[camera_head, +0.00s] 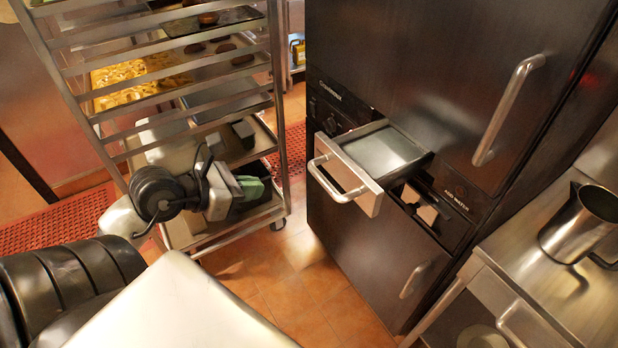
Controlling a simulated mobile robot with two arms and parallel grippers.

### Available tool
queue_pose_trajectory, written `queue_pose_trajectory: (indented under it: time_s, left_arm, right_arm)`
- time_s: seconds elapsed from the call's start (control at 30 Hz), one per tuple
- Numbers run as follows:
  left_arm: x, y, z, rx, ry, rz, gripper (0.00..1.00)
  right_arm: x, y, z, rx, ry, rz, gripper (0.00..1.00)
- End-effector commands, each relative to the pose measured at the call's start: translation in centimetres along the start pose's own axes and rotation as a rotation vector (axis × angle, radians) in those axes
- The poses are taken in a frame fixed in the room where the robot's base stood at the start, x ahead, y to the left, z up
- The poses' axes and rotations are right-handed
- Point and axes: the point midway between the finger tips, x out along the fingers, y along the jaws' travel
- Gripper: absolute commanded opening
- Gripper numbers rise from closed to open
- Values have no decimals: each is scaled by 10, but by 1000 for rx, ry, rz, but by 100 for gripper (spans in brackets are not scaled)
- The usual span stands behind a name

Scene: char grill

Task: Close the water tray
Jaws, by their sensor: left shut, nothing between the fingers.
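The water tray (386,152) is a shallow metal drawer pulled out of the dark cabinet front, with its inside showing. Its metal front panel (366,185) carries a curved bar handle (325,180) that points left toward me. My left gripper (245,188) is left of the handle, in front of the rack's lower shelves, shut and empty. A clear gap separates it from the handle. My right gripper is not in view.
A tall rack (281,100) with food trays stands behind my left arm. Below the drawer is a dark recess (440,212) beside an "ADD WATER" label. A steel table (530,285) with a metal pitcher (580,222) is at the right. Tiled floor (285,265) between rack and cabinet is clear.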

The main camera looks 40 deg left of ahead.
Motion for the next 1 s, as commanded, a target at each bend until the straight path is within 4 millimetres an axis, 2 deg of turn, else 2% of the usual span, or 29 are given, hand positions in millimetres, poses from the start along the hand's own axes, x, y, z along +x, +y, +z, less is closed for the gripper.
queue_pose_trajectory:
  time_s: [0.27, 0.6, 0.8, 1.0]
  left_arm:
    - [36, 1, 3, -5, -4, -2, 0]
    - [100, 0, 5, -7, -6, -2, 0]
    - [124, 0, 11, -7, -4, -1, 0]
    - [134, 0, 12, -6, -2, -2, 0]
  right_arm:
    - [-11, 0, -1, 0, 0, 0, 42]
    - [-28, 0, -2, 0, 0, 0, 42]
    - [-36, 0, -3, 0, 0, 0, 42]
    - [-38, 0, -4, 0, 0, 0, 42]
